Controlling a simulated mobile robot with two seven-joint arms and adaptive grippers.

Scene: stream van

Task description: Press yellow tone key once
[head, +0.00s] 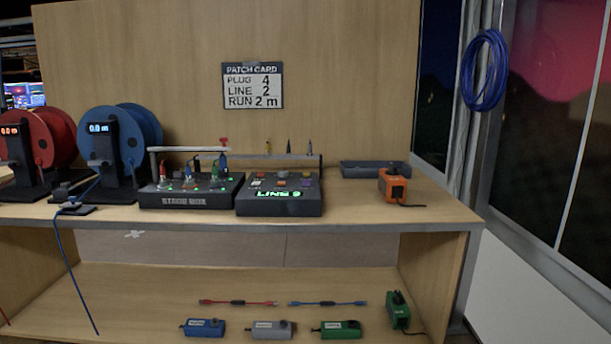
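A dark key box (280,208) with a lit green display reading "LINE" and a digit stands on the bench, right of the stage box (188,200). Several small coloured keys sit on its sloped top, among them a whitish one (257,184) and a purple one (308,182). The keys are too small for me to tell surely which one is yellow, or whether any is pressed. Neither of my grippers is in view.
Red (28,140) and blue (140,125) cable reels stand at the left of the bench (355,212). An orange device (393,186) and a grey tray (360,168) are at the right. A low rack with tools rises behind the boxes. The lower shelf (270,285) holds cables and testers.

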